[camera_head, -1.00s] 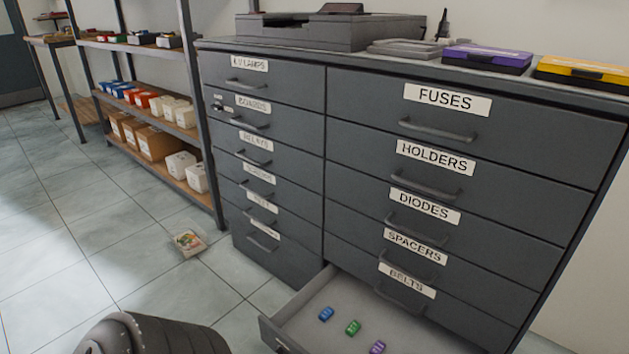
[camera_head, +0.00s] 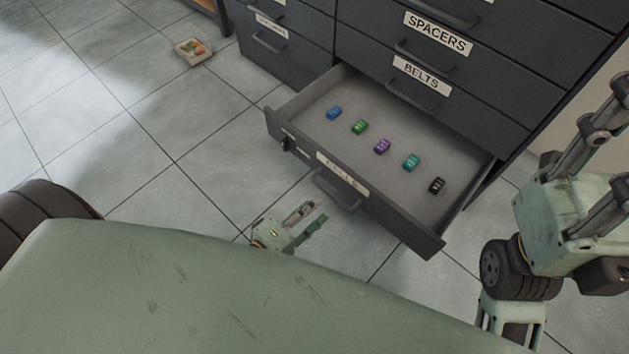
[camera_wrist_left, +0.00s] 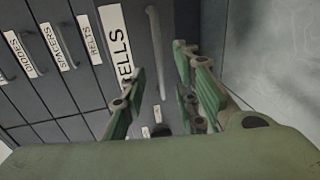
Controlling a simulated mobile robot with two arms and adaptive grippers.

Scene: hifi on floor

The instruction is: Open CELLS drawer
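The CELLS drawer (camera_head: 378,213) is the bottom drawer of the right column and stands pulled well out. Its handle (camera_head: 338,190) is on the front face, under the CELLS label (camera_head: 343,175). My left gripper (camera_head: 314,213) is low in front of that face, open and empty, just short of the handle. In the left wrist view the handle (camera_wrist_left: 155,50) lies ahead of the spread fingers (camera_wrist_left: 160,85), apart from them as far as I can tell. Parts of my right arm show at the right; its gripper is not discernible.
Several small coloured packs, such as a purple one (camera_head: 382,147), lie inside the drawer. The closed BELTS drawer (camera_head: 460,105) is above. A small packet (camera_head: 193,51) lies on the otherwise clear floor.

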